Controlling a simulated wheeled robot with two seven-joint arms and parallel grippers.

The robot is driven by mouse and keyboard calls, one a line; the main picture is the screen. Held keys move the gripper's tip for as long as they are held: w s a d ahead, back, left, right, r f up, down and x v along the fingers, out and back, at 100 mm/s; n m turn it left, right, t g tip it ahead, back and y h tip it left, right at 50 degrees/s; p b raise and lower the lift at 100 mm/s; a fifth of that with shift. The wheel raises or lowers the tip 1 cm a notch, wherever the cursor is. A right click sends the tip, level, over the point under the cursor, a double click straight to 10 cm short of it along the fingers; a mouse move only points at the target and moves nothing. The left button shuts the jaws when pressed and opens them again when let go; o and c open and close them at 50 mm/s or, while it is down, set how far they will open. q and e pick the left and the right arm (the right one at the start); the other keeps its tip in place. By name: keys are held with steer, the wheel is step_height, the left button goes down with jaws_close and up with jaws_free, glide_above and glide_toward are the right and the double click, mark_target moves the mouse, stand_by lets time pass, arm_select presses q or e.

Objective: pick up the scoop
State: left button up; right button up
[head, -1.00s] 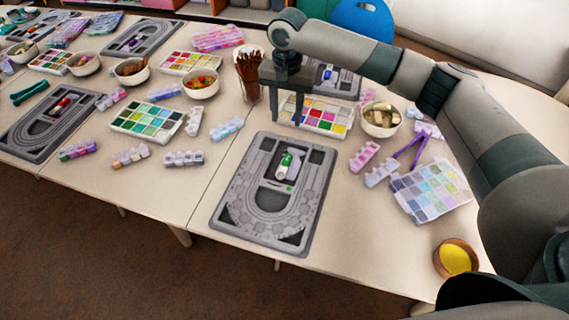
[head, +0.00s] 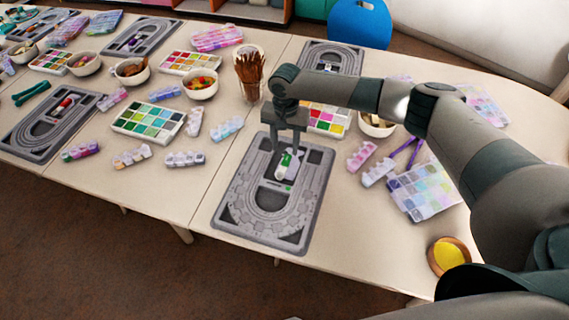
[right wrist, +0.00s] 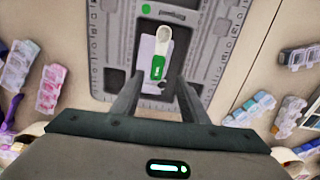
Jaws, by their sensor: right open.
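The scoop (head: 284,172) lies on the grey bead board (head: 240,190) at the front middle of the table. In the right wrist view the scoop (right wrist: 158,66) shows a white bowl at the far end and a green handle nearer me, over a pale patch of the board (right wrist: 205,50). My right gripper (head: 286,150) is open and empty above the board, at the scoop. In the right wrist view its fingers (right wrist: 158,88) point toward the handle, one on each side. Whether they touch the scoop or board cannot be told. My left gripper is not in view.
A palette of coloured beads (head: 328,117) and a bowl (head: 374,127) stand behind my right arm. Purple bead boxes (head: 362,156) and a pale palette (head: 425,190) lie to the right. A cup of brown sticks (head: 250,75) stands behind. A yellow-filled bowl (head: 449,256) is near the front edge.

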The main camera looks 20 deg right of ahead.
mark_target(287, 158)
steer(key=shift+f, duration=0.15)
steer(key=shift+d+f, duration=0.1)
steer(key=shift+f, duration=0.15)
steer(key=f, duration=0.1)
steer(key=f+p, duration=0.2)
steer(key=shift+d+f, duration=0.3)
steer(key=shift+f, duration=0.5)
jaws_close()
